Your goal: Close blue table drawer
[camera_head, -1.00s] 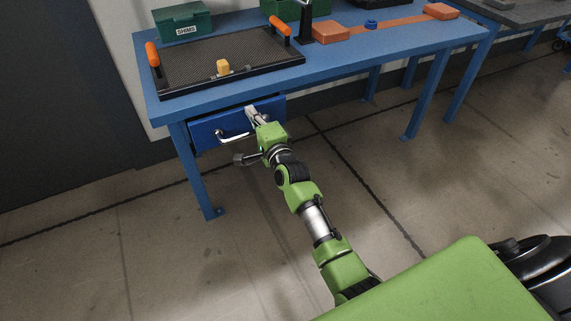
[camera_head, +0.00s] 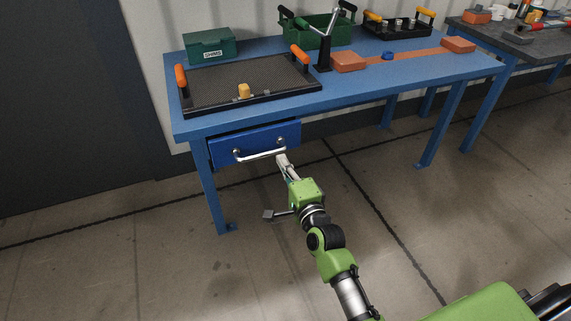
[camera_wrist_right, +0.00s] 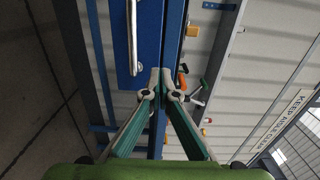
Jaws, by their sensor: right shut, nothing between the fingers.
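The blue drawer (camera_head: 226,150) sits under the left end of the blue table (camera_head: 400,80). Its front looks nearly in line with the table's front, but I cannot tell whether a small gap is left. Its silver handle (camera_head: 262,156) runs across the front. In the right wrist view the drawer front (camera_wrist_right: 150,30) and handle (camera_wrist_right: 132,40) show beyond the fingers. My right gripper (camera_head: 282,160) is shut and empty, just off the right end of the handle; its fingertips (camera_wrist_right: 161,80) meet in the wrist view. My left gripper is not in view.
A table leg (camera_head: 211,195) stands left of the drawer. The floor in front is clear.

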